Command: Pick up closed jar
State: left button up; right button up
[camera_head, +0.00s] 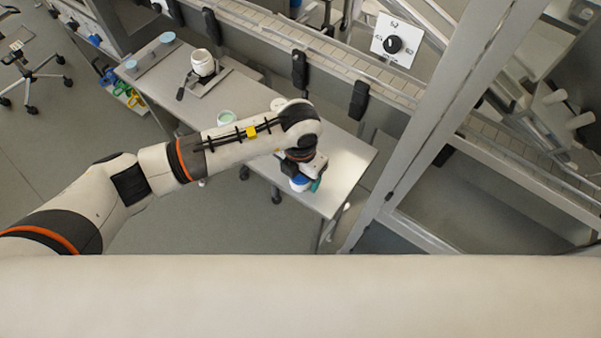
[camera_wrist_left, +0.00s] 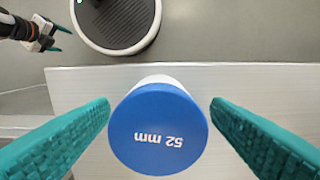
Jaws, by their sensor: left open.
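The closed jar (camera_wrist_left: 158,128) is white with a flat blue lid marked "52 mm". It stands on the grey metal table and also shows partly at the table's right end in the head view (camera_head: 299,184). My left gripper (camera_wrist_left: 160,108) is open, with one teal finger on each side of the jar and a visible gap on both sides. In the head view its wrist and arm hide part of the jar. My right gripper (camera_wrist_left: 57,39) shows small at the top left of the wrist view, its teal fingers apart and empty, away from the jar.
An open jar with pale green contents (camera_head: 226,117) stands mid-table behind my left arm. A white jar (camera_head: 203,63) stands on a small device farther left. Two blue round pieces (camera_head: 131,65) (camera_head: 167,37) lie at the far left. A railed conveyor (camera_head: 330,55) runs behind the table.

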pick_arm(q)
jog(key=shift+f, duration=0.7)
jog(key=c, duration=1.1)
jog(key=shift+r, duration=0.15)
